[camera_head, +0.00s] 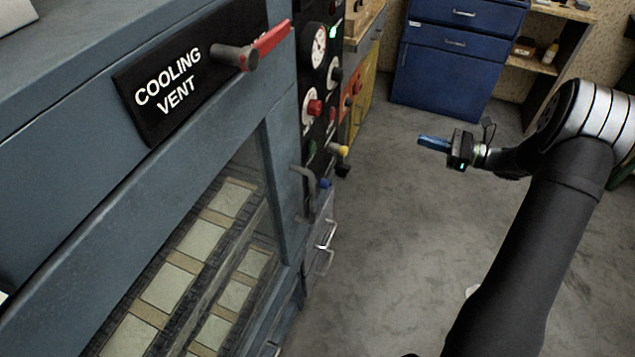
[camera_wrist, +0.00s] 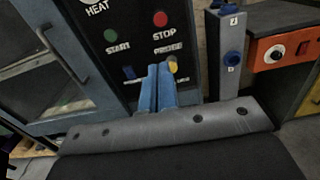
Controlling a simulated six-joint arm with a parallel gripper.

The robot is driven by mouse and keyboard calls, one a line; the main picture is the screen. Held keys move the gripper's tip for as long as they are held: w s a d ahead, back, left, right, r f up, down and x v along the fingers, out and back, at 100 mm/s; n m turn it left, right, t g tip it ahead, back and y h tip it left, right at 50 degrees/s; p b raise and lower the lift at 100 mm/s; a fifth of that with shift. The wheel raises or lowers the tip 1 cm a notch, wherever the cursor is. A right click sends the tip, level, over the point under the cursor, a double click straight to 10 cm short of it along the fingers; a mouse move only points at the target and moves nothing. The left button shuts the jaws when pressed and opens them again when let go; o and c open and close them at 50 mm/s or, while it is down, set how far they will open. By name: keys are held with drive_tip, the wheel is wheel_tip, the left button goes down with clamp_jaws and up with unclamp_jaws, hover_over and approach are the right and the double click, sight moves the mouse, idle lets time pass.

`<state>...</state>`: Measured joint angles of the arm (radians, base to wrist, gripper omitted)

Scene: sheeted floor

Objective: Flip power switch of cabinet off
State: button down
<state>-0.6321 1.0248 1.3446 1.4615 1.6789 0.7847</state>
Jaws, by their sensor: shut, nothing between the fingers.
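The grey-blue cabinet (camera_head: 75,215) fills the left of the head view, with a black control panel (camera_head: 318,75) on its right side. The wrist view shows the panel (camera_wrist: 125,25) with a green START button (camera_wrist: 110,36), a red STOP button (camera_wrist: 160,19) and a yellow knob (camera_wrist: 172,66). Text above the yellow knob is too blurred to read surely, and I cannot tell which control is the power switch. My gripper (camera_head: 433,143), with blue fingers, is shut and empty, clear of the panel to its right. In the wrist view its fingers (camera_wrist: 158,72) hide part of the lower panel.
A red-handled lever (camera_head: 265,43) sticks out by the COOLING VENT sign (camera_head: 170,85). A grey door handle (camera_head: 306,190) juts out below the panel. Blue drawers (camera_head: 450,65) stand at the back. The grey floor (camera_head: 400,230) between cabinet and arm is largely clear.

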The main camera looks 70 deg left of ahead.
drive_tip(key=s+d+f+m, duration=0.1)
drive_tip(key=s+f+m, duration=0.5)
drive_tip(key=s+m, duration=0.2)
drive_tip(key=s+d+f+m+g+y, duration=0.1)
drive_tip(key=s+d+f+m, duration=0.1)
drive_tip(key=s+f+m, duration=0.5)
drive_tip(key=s+m, duration=0.1)
drive_tip(key=m, duration=0.1)
drive_tip(key=shift+d+f+m, duration=0.3)
drive_tip(key=shift+m, duration=0.1)
drive_tip(key=shift+s, duration=0.15)
drive_tip(key=x, duration=1.4)
drive_tip(key=shift+a+r, duration=0.1)
drive_tip(key=shift+a, duration=0.05)
drive_tip(key=w+d+r, duration=0.1)
drive_tip(key=w+d, duration=0.8)
drive_tip(key=d, duration=0.1)
drive_tip(key=shift+w+r, duration=0.35)
drive_tip(key=shift+w, duration=0.05)
drive_tip(key=shift+s+a, duration=0.1)
